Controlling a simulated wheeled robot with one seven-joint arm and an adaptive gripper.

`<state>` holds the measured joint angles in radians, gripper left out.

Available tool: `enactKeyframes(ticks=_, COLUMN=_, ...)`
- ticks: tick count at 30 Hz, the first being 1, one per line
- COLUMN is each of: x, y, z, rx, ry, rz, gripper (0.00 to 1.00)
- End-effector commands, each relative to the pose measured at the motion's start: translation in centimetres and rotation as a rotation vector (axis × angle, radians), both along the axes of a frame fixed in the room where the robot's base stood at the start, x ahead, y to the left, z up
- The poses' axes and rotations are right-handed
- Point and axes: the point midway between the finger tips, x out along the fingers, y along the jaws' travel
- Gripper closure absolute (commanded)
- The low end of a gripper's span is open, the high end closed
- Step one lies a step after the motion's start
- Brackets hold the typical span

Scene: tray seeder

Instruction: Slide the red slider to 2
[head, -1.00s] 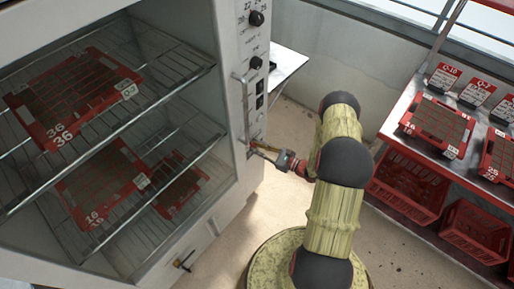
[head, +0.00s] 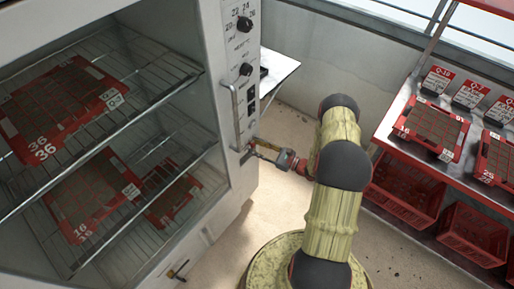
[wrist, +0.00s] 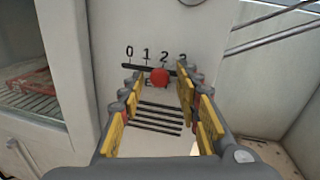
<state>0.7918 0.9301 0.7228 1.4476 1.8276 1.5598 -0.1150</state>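The red slider (wrist: 159,76) is a round knob on a dark horizontal slot in the pale panel, in the wrist view. The scale (wrist: 147,54) above reads 0, 1, 2 and a last digit partly cut by the finger. The knob sits between 1 and 2, nearer the 2. My gripper (wrist: 160,84) is open, with its yellow-padded fingers to the left and right of the knob and a gap on each side. In the head view my gripper (head: 253,146) is at the cabinet's front panel, and the slider is too small to make out there.
The cabinet panel (head: 235,60) carries dials, switches and a vertical handle (head: 236,115) close to my gripper. Red trays (head: 63,110) lie on wire racks inside the cabinet. A shelf with red trays (head: 458,152) and crates stands at right. Floor between is clear.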

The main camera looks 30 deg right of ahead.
Motion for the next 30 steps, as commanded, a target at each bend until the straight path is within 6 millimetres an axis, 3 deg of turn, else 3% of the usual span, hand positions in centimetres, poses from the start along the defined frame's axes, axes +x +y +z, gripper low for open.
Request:
enactKeyframes(ticks=13, x=-0.7, y=-0.5, z=0.0, rx=0.000, ry=0.000, rz=-0.002, gripper=0.63)
enactKeyframes(ticks=30, x=-9.4, y=-5.5, z=0.0, rx=-0.001, ry=-0.001, rz=-0.003, gripper=0.63)
